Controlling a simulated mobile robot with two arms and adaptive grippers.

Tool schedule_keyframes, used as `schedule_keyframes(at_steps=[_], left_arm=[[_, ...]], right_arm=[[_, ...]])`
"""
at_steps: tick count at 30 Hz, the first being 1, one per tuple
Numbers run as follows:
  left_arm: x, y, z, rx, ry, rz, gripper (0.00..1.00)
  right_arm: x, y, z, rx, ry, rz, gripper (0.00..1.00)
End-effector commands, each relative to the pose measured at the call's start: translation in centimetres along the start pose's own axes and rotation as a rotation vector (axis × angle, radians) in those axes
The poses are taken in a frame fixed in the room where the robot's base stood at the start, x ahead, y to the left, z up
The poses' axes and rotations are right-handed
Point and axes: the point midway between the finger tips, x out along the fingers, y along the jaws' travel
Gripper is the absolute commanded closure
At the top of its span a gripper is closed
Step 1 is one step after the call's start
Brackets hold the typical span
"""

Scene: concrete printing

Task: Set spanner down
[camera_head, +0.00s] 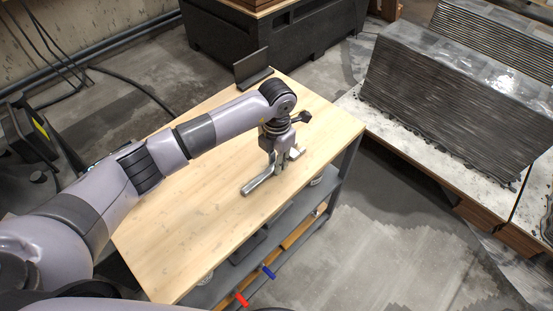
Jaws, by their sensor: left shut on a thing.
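The spanner (258,184) is a silver-grey metal tool over the right part of the wooden tabletop (190,232). My left gripper (279,165) points down and is shut on the spanner. The spanner's handle end reaches toward the lower left, and its other end shows at the right of the fingers. The fingers cover its middle part. It is at or very close to the tabletop, but I cannot tell whether it touches. My right gripper is not in view.
A dark angled metal piece (254,70) stands at the table's far edge. A lower shelf (262,232) holds red- and blue-handled tools. Layered printed concrete (450,100) stands at the right on a pale platform. A black crate (265,42) is behind. Most of the tabletop is clear.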

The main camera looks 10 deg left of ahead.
Motion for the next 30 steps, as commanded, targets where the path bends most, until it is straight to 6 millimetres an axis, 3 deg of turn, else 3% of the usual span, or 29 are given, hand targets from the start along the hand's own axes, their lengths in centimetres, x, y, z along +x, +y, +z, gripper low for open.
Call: schedule_keyframes(at_steps=[9, 21, 26, 30], left_arm=[[0.0, 0.0, 0.0, -0.001, 0.001, 0.0, 0.62], [-0.6, 0.1, 0.0, 0.0, -0.001, 0.001, 0.62], [-3.1, 0.2, 0.1, 0.0, -0.004, 0.004, 0.62], [-6.2, 0.1, 0.1, 0.001, -0.006, 0.003, 0.62]], right_arm=[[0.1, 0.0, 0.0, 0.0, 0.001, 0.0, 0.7], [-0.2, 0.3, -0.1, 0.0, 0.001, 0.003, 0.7], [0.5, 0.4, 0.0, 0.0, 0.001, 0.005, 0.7], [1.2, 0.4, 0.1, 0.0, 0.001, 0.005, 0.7]])
